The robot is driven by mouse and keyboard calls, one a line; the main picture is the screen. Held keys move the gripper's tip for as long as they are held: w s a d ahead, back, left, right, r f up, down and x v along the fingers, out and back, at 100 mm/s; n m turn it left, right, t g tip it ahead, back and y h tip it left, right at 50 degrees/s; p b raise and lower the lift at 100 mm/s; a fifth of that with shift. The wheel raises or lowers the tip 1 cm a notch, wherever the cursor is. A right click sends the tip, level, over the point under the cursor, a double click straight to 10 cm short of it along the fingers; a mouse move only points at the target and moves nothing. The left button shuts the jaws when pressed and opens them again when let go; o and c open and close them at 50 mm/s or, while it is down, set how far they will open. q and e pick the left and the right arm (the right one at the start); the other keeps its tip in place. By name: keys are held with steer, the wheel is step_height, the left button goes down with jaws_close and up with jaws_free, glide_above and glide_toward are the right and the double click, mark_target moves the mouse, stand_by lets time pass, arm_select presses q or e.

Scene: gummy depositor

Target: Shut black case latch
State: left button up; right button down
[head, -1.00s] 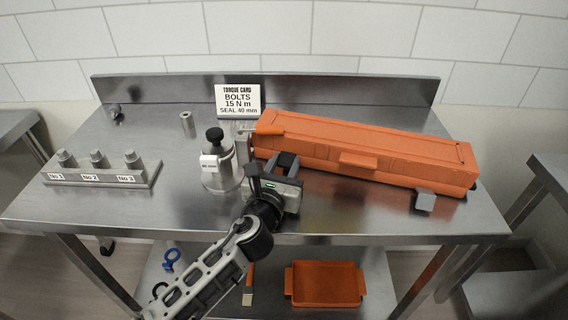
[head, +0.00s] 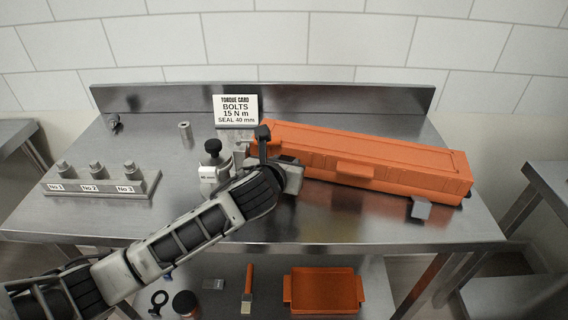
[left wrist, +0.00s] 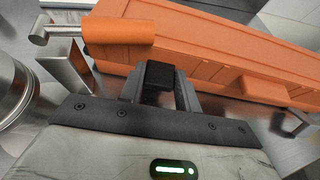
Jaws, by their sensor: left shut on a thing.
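The long orange case (head: 400,165) lies closed on the steel table, with its near left end behind my left gripper (head: 288,176). In the left wrist view the case (left wrist: 225,55) runs from the upper left to the right. There my left gripper (left wrist: 160,85) is shut on a small black block (left wrist: 158,76) against the case front. The block looks like the black latch, but the fingers hide most of it, and I cannot tell how far it is closed. An orange clasp (head: 355,171) shows on the case front. My right gripper is not in view.
A steel pot with a black knob (head: 212,147) stands close left of my gripper. A bolt rack (head: 100,182) is further left, and a torque card (head: 236,110) stands behind. A grey block (head: 420,208) sits at the case's front right. The table front is clear. An orange tray (head: 322,290) is below.

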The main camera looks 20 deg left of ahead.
arm_select(q)
steer(key=o, duration=1)
steer(key=v, duration=1.6)
